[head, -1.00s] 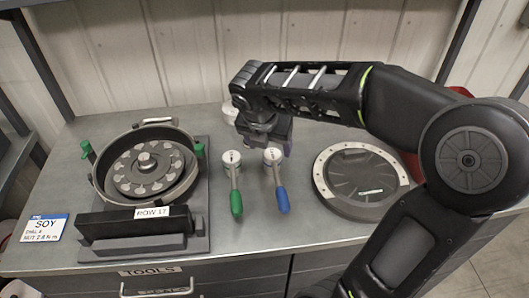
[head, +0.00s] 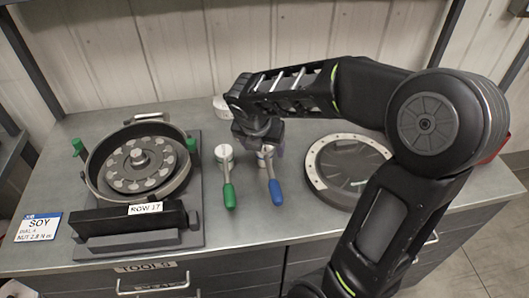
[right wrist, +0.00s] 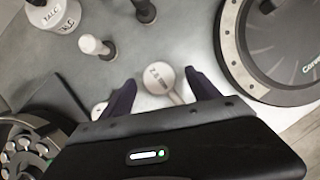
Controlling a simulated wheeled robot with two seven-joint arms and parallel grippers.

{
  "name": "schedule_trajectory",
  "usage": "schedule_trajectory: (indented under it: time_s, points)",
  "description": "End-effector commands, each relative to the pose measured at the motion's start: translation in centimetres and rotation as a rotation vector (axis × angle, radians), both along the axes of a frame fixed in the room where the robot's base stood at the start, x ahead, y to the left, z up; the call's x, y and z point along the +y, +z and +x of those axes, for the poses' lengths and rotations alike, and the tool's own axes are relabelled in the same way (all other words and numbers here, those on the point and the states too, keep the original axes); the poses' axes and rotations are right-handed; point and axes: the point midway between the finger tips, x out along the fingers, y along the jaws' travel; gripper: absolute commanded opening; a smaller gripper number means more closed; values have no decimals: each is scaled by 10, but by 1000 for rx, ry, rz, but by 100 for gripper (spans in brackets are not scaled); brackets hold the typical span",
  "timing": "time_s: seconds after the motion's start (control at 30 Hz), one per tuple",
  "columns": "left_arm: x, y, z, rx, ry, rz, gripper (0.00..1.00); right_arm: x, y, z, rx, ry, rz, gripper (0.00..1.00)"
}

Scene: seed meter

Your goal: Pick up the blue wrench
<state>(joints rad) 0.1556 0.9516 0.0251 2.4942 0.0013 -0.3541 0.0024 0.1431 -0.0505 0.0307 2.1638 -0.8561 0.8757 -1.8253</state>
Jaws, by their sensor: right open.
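The blue wrench (head: 276,192) lies on the grey bench, its blue handle toward the front edge. Its round pale head is partly hidden by my right gripper in the head view. My right gripper (head: 262,145) is above that head, pointing down. In the right wrist view, the marked round wrench head (right wrist: 159,76) shows between the two open fingers of the gripper (right wrist: 163,92), with a gap on each side. My left gripper is not in view.
A green-handled wrench (head: 228,195) lies close to the left. A seed meter housing (head: 101,185) with a holed disc stands further left, behind a "ROW 17" block (head: 120,222). A round black lid (head: 312,165) with a pale rim lies to the right.

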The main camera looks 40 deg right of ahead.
Motion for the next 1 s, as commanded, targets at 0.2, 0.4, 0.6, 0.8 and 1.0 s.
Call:
schedule_trajectory:
  time_s: [0.2,0.4,0.6,0.8,1.0]
  points:
    - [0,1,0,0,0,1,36,-8,-26,6,1,-1,0,70]
    - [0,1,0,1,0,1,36,-9,-27,6,0,-1,0,70]
    - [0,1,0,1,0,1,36,-9,-27,6,0,-1,0,70]
    - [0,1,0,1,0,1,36,-9,-27,6,0,-1,0,70]
    - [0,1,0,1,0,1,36,-9,-27,6,0,-1,0,56]
